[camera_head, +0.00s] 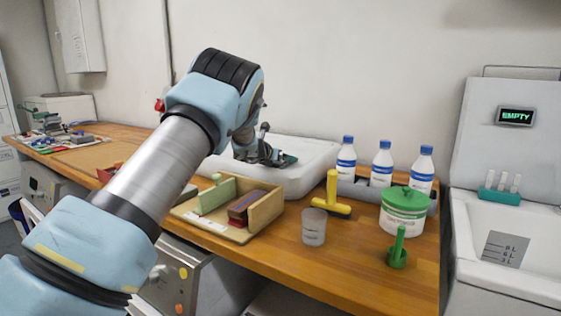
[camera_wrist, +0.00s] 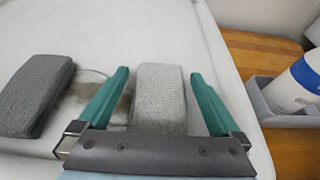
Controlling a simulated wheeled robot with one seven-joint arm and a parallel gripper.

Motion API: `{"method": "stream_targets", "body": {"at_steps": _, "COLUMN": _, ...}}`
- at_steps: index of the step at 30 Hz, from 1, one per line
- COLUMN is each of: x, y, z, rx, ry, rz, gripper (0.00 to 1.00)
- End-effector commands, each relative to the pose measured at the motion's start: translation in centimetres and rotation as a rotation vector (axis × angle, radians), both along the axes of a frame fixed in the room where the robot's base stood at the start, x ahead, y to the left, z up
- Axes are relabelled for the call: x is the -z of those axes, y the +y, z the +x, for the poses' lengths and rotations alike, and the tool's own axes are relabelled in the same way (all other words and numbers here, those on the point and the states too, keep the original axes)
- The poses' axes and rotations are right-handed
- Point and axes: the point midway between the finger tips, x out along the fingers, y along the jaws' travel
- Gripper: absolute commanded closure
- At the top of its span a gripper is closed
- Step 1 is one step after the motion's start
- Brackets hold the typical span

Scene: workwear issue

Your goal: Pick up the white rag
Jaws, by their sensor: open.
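A pale, whitish-grey folded rag (camera_wrist: 158,98) lies in the white basin (camera_head: 310,152) and shows between my fingers in the wrist view. My gripper (camera_wrist: 160,73) has two green fingers, open, one on each side of the rag. A gap shows on both sides, and the gripper is not closed on it. A darker grey folded rag (camera_wrist: 36,95) lies to the left, outside the fingers. In the head view my gripper (camera_head: 278,159) is low over the basin, and no rag can be made out there.
White bottles with blue caps (camera_head: 381,163) stand in a grey rack right of the basin. In front are a wooden box (camera_head: 265,212), a yellow-handled tool (camera_head: 332,190), a clear cup (camera_head: 314,227) and a green-lidded tub (camera_head: 403,212). The wall is close behind.

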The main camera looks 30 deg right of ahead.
Motion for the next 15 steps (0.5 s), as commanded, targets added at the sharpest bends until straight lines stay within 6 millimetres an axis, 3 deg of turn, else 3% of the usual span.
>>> {"method": "stream_targets", "body": {"at_steps": 2, "x": 0.03, "y": 0.01, "z": -0.01, "rx": 0.0, "ry": 0.0, "rz": 0.0, "gripper": 0.02}}
{"method": "stream_targets", "body": {"at_steps": 15, "x": 0.01, "y": 0.03, "z": -0.03, "rx": 0.0, "ry": 0.0, "rz": 0.0, "gripper": 0.52}}
